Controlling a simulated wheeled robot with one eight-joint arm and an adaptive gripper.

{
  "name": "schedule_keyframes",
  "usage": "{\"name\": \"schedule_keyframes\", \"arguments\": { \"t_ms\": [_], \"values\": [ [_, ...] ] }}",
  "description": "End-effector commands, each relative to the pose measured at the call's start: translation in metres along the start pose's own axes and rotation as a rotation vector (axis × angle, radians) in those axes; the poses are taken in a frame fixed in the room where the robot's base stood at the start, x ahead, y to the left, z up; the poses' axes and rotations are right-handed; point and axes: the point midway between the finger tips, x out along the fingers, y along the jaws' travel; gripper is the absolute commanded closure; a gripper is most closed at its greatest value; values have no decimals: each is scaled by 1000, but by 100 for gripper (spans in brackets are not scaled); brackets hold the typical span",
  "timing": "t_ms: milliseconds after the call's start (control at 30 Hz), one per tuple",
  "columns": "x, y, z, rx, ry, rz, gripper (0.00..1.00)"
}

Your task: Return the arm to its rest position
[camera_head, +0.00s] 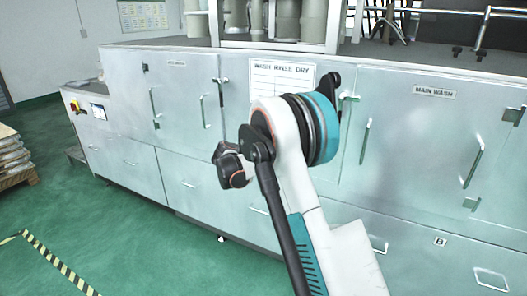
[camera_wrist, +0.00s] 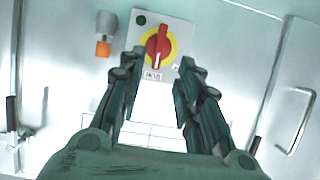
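My gripper (camera_wrist: 158,92) shows in the wrist view with its two dark green fingers spread apart. Nothing is between them. Beyond the fingertips, the wrist view shows a panel with a red rotary switch (camera_wrist: 158,46) on a yellow disc. In the head view my white and teal arm reaches up from the bottom in front of the washing machine (camera_head: 400,140). The gripper itself cannot be made out in the head view; the arm's upper joints hide what lies behind them.
The long metal washing machine has several doors with bar handles, such as the handle (camera_head: 364,141) right of my arm. A pallet with stacked castings (camera_head: 14,158) stands at the far left. The green floor (camera_head: 110,235) at the lower left is clear, with a striped tape line.

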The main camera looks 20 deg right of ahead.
Motion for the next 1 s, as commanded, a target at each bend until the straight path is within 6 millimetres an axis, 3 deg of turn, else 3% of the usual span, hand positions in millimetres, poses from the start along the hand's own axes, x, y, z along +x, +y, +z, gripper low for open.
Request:
{"name": "schedule_keyframes", "arguments": {
  "t_ms": [167, 733, 867, 1000],
  "values": [
    [-10, 0, 0, 1, 0, 1, 68],
    [-16, 3, -4, -7, -9, -2, 68],
    [-38, 13, -15, -36, -47, -15, 68],
    [-76, 33, -30, -90, -113, -45, 68]
  ]
}}
